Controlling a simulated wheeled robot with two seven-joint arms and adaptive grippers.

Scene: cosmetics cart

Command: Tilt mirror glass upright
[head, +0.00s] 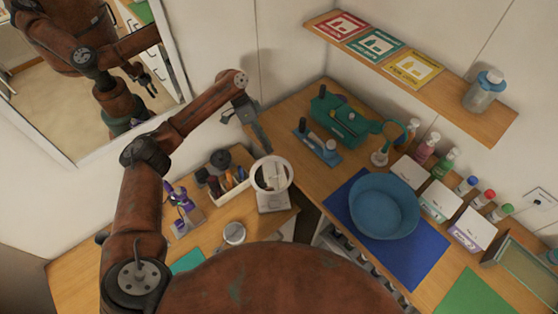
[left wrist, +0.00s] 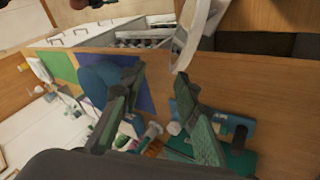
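The round mirror (head: 271,174) has a white rim and stands on a pale base (head: 273,202) near the inner corner of the L-shaped counter. Its glass faces up toward the head camera and looks tilted back; the exact angle is unclear. My left gripper (head: 262,140) is just behind the mirror, close to the top of its rim. In the left wrist view the mirror (left wrist: 190,35) shows nearly edge-on, beyond the fingertips of the left gripper (left wrist: 160,76). The fingers are apart with nothing between them. Contact with the rim cannot be told. My right gripper is not in view.
A box of tools (head: 222,185) stands left of the mirror. A wooden shelf (head: 455,98) juts from the wall.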

